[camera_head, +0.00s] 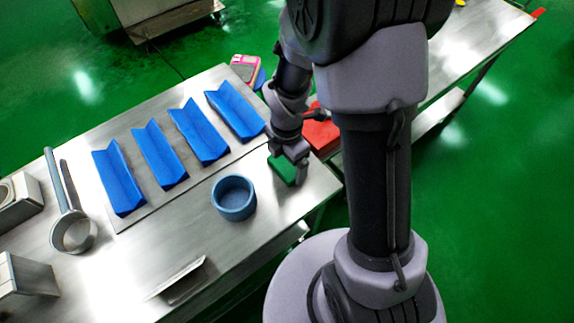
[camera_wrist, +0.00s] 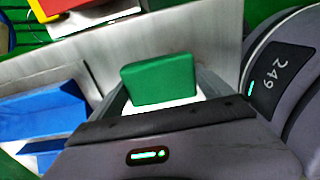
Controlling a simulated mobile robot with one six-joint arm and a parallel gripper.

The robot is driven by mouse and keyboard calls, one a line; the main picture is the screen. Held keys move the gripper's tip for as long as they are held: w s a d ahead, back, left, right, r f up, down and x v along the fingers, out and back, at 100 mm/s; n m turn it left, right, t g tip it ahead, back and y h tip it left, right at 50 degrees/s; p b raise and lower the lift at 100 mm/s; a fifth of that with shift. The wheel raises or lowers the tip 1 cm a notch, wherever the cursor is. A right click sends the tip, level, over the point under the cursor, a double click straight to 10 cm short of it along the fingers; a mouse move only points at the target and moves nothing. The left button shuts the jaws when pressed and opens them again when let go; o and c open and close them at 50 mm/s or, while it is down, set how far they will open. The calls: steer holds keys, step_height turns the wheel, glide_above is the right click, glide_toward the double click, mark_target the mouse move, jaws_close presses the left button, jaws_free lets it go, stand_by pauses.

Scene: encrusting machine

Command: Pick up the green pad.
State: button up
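The green pad (camera_head: 283,169) is a small block at the right end of the steel table, close beside a red box. My gripper (camera_head: 294,160) is right above it, pointing down, and partly covers it. In the wrist view the green pad (camera_wrist: 160,80) appears between the two fingers of my gripper (camera_wrist: 162,92), one at each side. The fingers stand apart by about the pad's width. I cannot tell whether they press on the pad. The pad seems at or very near table height.
A blue round bowl (camera_head: 234,198) stands left of the pad. Several blue angled trays (camera_head: 158,155) lie on a plate farther left. A red box (camera_head: 321,134) is close behind the pad.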

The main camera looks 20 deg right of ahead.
mark_target(287, 163)
steer(key=c, duration=0.5)
steer(key=shift+o, duration=0.2)
step_height(287, 163, up, 10)
steer(key=p, duration=0.4)
steer(key=shift+p, duration=0.3)
steer(key=o, duration=0.7)
steer(key=c, duration=0.6)
